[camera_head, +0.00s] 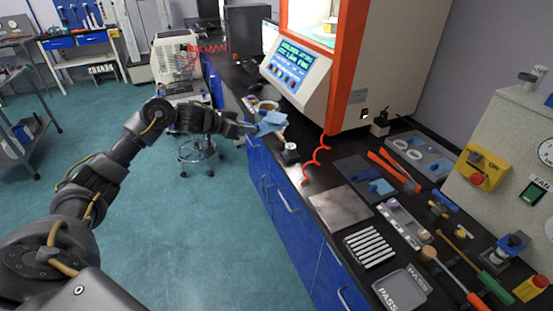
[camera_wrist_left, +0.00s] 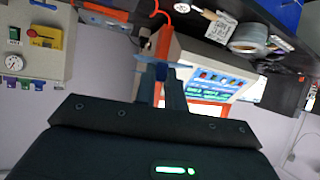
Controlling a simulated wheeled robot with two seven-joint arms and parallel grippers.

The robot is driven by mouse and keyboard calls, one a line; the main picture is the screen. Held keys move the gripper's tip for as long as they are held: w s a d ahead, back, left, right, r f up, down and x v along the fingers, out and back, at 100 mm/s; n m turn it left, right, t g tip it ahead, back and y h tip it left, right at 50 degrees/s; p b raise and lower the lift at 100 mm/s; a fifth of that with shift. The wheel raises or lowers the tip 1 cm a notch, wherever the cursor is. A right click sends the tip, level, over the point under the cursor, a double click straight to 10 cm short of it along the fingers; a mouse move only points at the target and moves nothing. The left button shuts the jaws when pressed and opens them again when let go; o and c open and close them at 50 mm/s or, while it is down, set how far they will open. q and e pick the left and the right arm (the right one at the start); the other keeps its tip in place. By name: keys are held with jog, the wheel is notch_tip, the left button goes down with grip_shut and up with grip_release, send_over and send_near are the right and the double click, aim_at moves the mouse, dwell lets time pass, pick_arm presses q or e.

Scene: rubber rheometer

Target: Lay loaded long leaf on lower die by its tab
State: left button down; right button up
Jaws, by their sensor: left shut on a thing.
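My left gripper (camera_head: 250,127) is shut on a thin light-blue leaf (camera_head: 270,121), held by one end above the dark bench, in front of the rheometer (camera_head: 300,72). In the left wrist view the gripper (camera_wrist_left: 162,82) holds the leaf (camera_wrist_left: 168,64), which shows nearly edge-on. Whatever lies on the leaf cannot be made out. The rheometer's lit opening (camera_head: 322,25) is at the top edge of the head view, cut off. The lower die cannot be made out clearly. My right gripper is not in view.
A tape roll (camera_wrist_left: 248,38) is on the bench near the rheometer.

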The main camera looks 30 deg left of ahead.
pick_arm(q)
jog(key=s+a+r+n+y, duration=0.1)
jog(key=s+a+r, duration=0.4)
jog(key=r, duration=0.4)
jog(key=s+a+r+n+y+p, duration=0.1)
jog(key=s+a+r+y, duration=0.1)
jog(key=s+a+r, duration=0.4)
jog(key=s+a+r+n+t+y, duration=0.1)
jog(key=s+a+r, duration=0.4)
jog(key=r, duration=0.7)
jog(key=s+n, duration=0.1)
jog(key=s, duration=0.1)
jog(key=shift+s+a+p, duration=0.25)
jog(key=shift+s+p, duration=0.1)
jog(key=shift+f, duration=0.1)
